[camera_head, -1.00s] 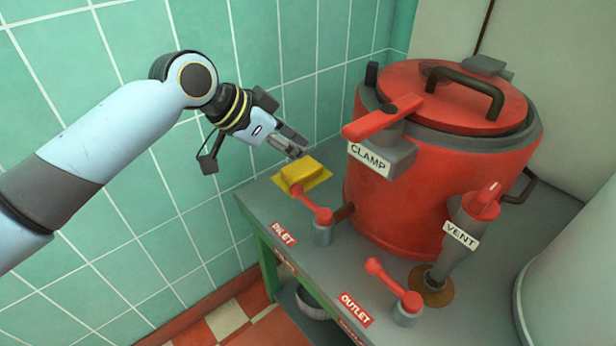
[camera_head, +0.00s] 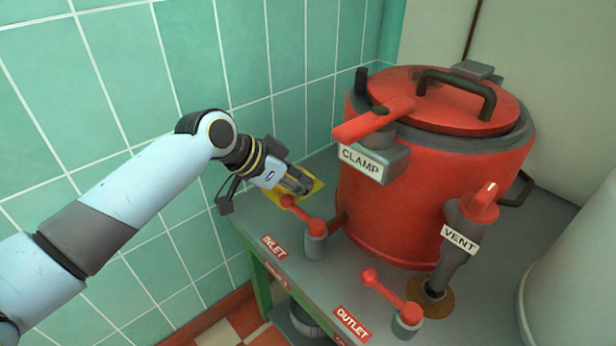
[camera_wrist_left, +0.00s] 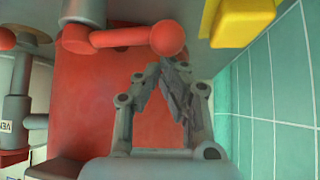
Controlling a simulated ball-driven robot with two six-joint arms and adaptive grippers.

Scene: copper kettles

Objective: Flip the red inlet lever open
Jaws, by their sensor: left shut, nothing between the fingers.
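The red inlet lever (camera_head: 302,214) sits on a grey post on the grey bench, beside the INLET label (camera_head: 273,246). Its arm points toward the upper left, with a ball knob at the end. My left gripper (camera_head: 306,187) is shut and empty, just above and behind the knob in the head view. In the left wrist view the lever (camera_wrist_left: 125,38) crosses the top, with its ball knob close to my shut fingertips (camera_wrist_left: 168,66). I cannot tell whether they touch. My right gripper is not in view.
A yellow block (camera_wrist_left: 240,20) lies close by, mostly hidden behind my gripper in the head view. A red kettle (camera_head: 400,210) stands right of the lever. The red outlet lever (camera_head: 390,292) is at the front. Green tiled wall (camera_head: 300,90) lies behind.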

